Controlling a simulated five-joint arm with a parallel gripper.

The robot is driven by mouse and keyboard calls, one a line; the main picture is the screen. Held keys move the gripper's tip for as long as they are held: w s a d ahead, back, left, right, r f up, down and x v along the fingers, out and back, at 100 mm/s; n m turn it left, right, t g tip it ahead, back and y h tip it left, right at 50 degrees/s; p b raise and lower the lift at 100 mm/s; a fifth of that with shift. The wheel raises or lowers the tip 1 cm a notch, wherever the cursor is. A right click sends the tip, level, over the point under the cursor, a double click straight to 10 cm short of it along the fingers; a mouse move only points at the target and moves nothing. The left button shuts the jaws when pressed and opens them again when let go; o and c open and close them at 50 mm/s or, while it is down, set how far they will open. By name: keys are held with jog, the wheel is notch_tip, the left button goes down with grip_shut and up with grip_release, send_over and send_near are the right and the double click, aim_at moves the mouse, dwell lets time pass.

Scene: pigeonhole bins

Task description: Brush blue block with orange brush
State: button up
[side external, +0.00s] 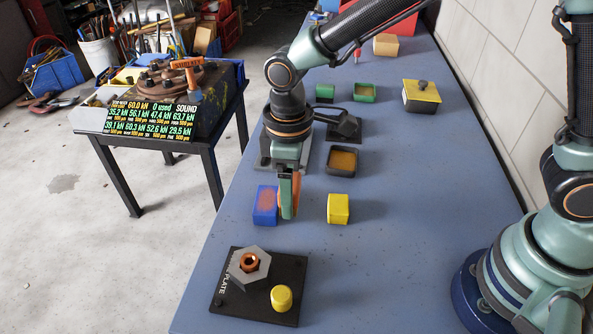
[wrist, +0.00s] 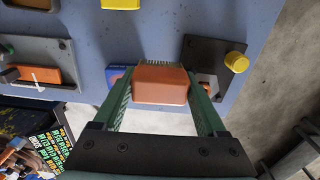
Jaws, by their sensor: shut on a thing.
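My gripper (side external: 288,205) is shut on the orange brush (wrist: 160,84), which sits between the two green fingers in the wrist view. The brush's bristles (wrist: 160,63) point away from the palm; a strip of its orange body also shows beside the finger in the side view. The blue block (side external: 263,216) lies on the table just left of the fingertips, with a reddish-brown patch (side external: 266,199) on its top. In the wrist view only a corner of the blue block (wrist: 114,73) shows; the brush and finger hide the rest. I cannot tell whether the brush touches it.
A yellow block (side external: 339,209) stands right of the gripper. A black plate (side external: 236,305) with a grey hex nut (side external: 249,266) and a yellow cylinder (side external: 281,298) lies in front. A dark open tray (side external: 342,162) and small green bins (side external: 364,92) are behind.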

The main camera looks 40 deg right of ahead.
send_near(264, 213)
jog(key=w+d+r, duration=0.2)
jog(key=w+d, duration=0.3)
jog(key=w, duration=0.1)
jog(key=shift+s+f, duration=0.15)
jog(key=shift+f, duration=3.6)
jog(key=shift+s+a+f, duration=0.15)
jog(key=shift+a+f, duration=0.05)
jog(key=shift+f, duration=0.15)
jog(key=shift+s+a, duration=1.15)
jog(key=shift+s, duration=0.2)
jog(key=shift+s+a, duration=1.1)
jog(key=shift+s, duration=0.25)
jog(key=shift+w+d+r, duration=0.1)
jog(key=shift+w+d, duration=1.15)
jog(key=shift+w, duration=0.25)
jog(key=shift+w+d, duration=1.2)
jog(key=shift+w, duration=0.25)
notch_tip(264, 213, up, 8)
